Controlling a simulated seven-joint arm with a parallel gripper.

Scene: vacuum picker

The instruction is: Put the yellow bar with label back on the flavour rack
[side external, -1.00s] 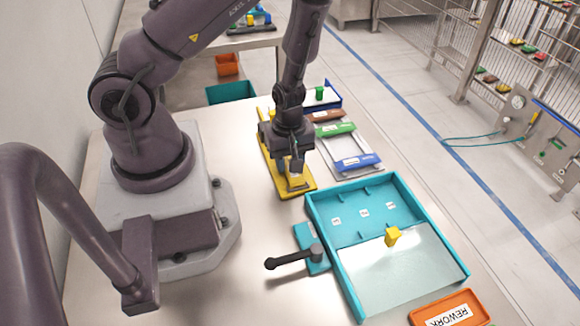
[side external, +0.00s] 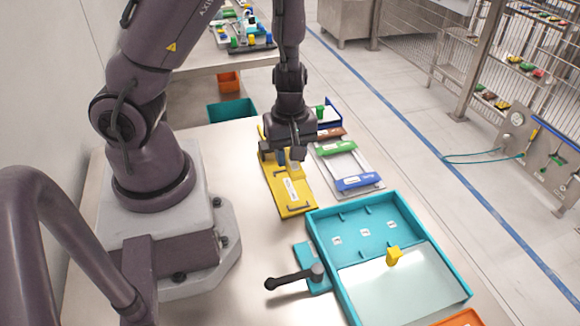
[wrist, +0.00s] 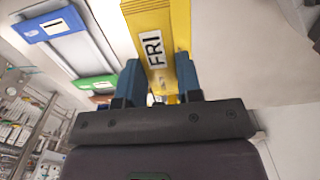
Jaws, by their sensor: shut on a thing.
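My gripper (side external: 290,158) is over the far part of a long yellow board (side external: 284,196) in the side view. The board has a white label and dark handles. In the wrist view my gripper (wrist: 160,75) has its blue fingers on both sides of a yellow piece (wrist: 172,60) with a white label reading FRI. I cannot tell where this piece ends and the board below begins. The flavour rack (side external: 350,166), a pale frame carrying blue (side external: 358,182), green (side external: 336,147) and brown (side external: 331,134) bars, lies to the right of the board.
A large teal tray (side external: 334,284) with a small yellow block (side external: 393,255) stands in front. A black-handled teal clamp (side external: 312,270) is at its left side. An orange tray (side external: 462,318) is at the lower right edge.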

